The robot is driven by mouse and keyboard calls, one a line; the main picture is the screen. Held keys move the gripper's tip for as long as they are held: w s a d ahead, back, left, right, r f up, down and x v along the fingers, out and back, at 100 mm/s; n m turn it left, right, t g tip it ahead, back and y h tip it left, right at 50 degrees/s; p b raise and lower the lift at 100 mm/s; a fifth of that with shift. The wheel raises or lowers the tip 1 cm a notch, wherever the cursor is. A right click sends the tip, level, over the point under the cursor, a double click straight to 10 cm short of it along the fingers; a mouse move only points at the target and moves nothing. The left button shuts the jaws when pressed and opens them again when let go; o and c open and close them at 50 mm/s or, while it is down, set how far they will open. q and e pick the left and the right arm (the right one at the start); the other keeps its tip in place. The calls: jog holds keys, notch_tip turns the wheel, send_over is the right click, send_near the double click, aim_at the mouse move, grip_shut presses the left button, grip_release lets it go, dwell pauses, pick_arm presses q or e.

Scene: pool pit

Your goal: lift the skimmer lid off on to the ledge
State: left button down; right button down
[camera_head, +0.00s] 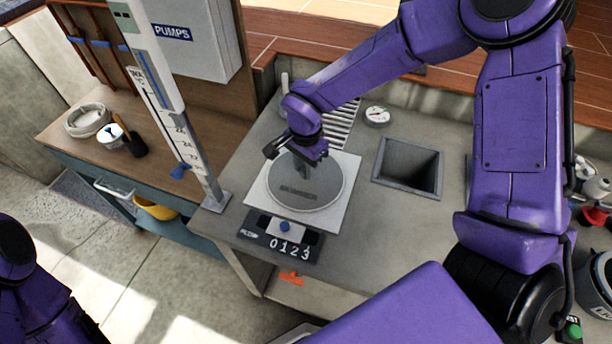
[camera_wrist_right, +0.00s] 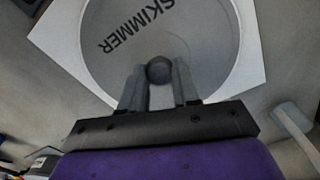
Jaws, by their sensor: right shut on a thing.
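The skimmer lid (camera_head: 315,192) is a round grey disc marked SKIMMER, lying in a white square frame (camera_head: 346,168) on the grey ledge (camera_head: 365,222). In the right wrist view the lid (camera_wrist_right: 205,40) shows a small dark round knob (camera_wrist_right: 159,70) near its middle. My right gripper (camera_head: 303,172) reaches down over the lid. In the wrist view its two fingers (camera_wrist_right: 159,82) are closed around the knob, one on each side. The lid looks flat and level in the frame; any small gap beneath it cannot be told. My left gripper is out of view.
A square dark opening (camera_head: 408,168) lies right of the lid, with a round gauge (camera_head: 377,115) behind it. A slatted grate (camera_head: 343,122) is behind the lid. A counter plate reading 0123 (camera_head: 281,238) sits in front. A white measuring post (camera_head: 180,125) stands at left.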

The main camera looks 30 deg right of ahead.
aim_at(304, 171)
jog(key=shift+r, duration=0.35)
jog(key=r, duration=0.1)
jog(key=r+b, duration=0.1)
jog(key=r, duration=0.1)
jog(key=shift+s+a, duration=0.15)
jog(key=shift+a, duration=0.1)
jog(key=s+a+r+b, duration=0.3)
jog(key=s+a+r, duration=0.4)
jog(key=a+r, duration=0.2)
jog(key=shift+s+a+r, duration=0.2)
jog(key=shift+s+a, duration=0.15)
jog(key=shift+a, duration=0.7)
